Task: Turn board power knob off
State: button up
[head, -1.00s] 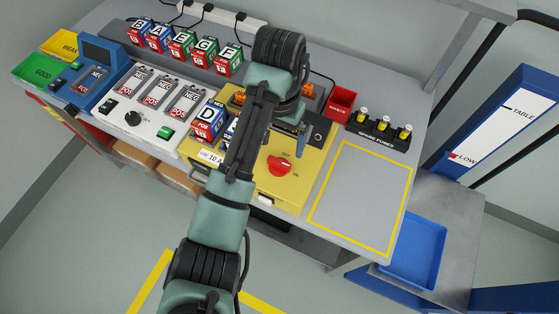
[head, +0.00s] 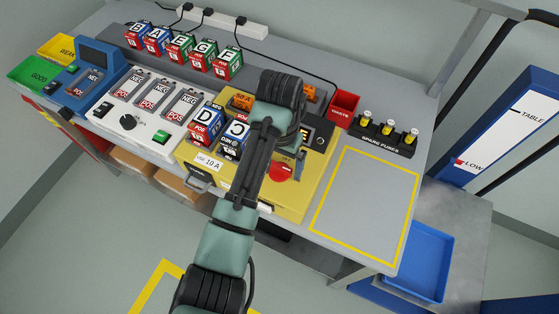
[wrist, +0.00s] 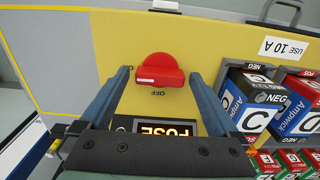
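The red power knob (wrist: 160,70) is on the yellow board (wrist: 110,40). The knob also shows in the head view (head: 280,173), partly beside my arm. My gripper (wrist: 160,77) is open, with one blue-grey finger on each side of the knob and a gap on both sides in the picture. I cannot tell how far the fingertips are above the board. In the head view my arm hides part of the board.
A lit FUSE display (wrist: 165,130) is on the board near my gripper. Battery blocks D (head: 206,124) and C (head: 236,135) stand on the board left of my arm. Spare fuses (head: 385,133) and a red waste bin (head: 344,107) are behind. The yellow-outlined area (head: 365,205) is clear.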

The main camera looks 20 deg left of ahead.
jog(key=c, duration=1.2)
jog(key=shift+o, duration=0.2)
jog(key=shift+r, duration=0.1)
jog(key=n+p, duration=0.2)
jog(key=p, duration=0.1)
jog(key=shift+d+r+n, duration=0.1)
jog(key=shift+r+n, duration=0.1)
jog(key=shift+n, duration=0.1)
jog(key=n+p, duration=0.4)
jog(key=n, duration=0.1)
jog(key=n+p, duration=0.3)
jog(key=n, duration=0.2)
jog(key=shift+w+f+n, duration=0.1)
jog(key=shift+f+n, duration=0.05)
jog(key=shift+n, duration=0.25)
jog(key=shift+n+p, duration=0.5)
jog(key=shift+n, duration=1.7)
